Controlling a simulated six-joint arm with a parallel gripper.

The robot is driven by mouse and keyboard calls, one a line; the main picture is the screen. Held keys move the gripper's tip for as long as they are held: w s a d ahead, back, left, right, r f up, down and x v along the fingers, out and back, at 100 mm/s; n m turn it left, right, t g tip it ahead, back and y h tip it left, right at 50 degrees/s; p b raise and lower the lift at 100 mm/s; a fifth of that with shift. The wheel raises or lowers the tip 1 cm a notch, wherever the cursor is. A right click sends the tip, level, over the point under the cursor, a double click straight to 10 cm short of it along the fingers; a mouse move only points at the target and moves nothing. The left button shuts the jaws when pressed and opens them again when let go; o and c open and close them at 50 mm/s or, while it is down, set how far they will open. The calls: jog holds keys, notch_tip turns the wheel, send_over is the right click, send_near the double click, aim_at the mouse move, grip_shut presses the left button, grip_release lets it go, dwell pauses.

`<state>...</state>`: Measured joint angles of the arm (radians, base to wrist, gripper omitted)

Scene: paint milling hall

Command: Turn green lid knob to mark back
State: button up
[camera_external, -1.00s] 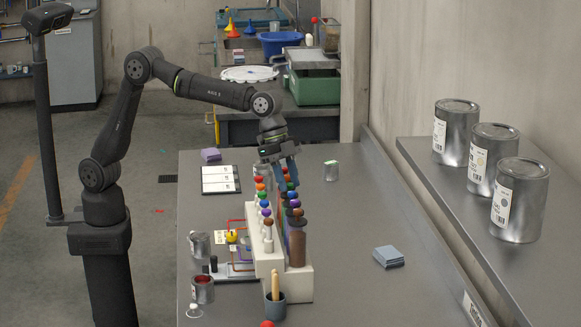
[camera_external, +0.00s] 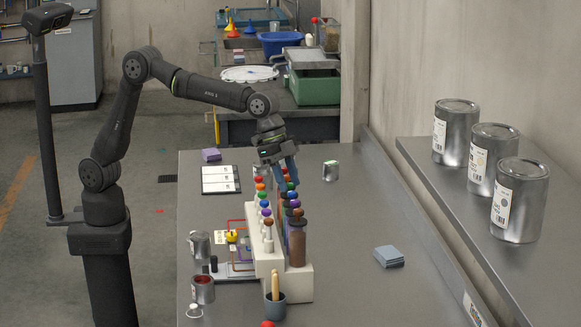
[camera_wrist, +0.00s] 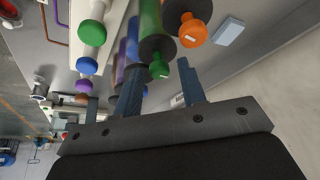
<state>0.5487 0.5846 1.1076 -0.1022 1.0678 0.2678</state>
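In the wrist view a green lid knob (camera_wrist: 159,70) on a dark collar shows between the two blue fingertips of my gripper (camera_wrist: 160,76). A gap shows on each side of the knob, so the fingers look open and not closed on it. The knob's mark cannot be made out. A second green knob (camera_external: 262,195) is in the front row.
An orange knob (camera_wrist: 193,32) is close beside the green one in the wrist view. The table's right side is mostly clear.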

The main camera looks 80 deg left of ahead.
jog(key=shift+r, duration=0.1)
jog(key=v, duration=1.7)
jog(key=shift+s+r, duration=0.1)
jog(key=x, duration=1.7)
jog(key=shift+f, duration=0.2)
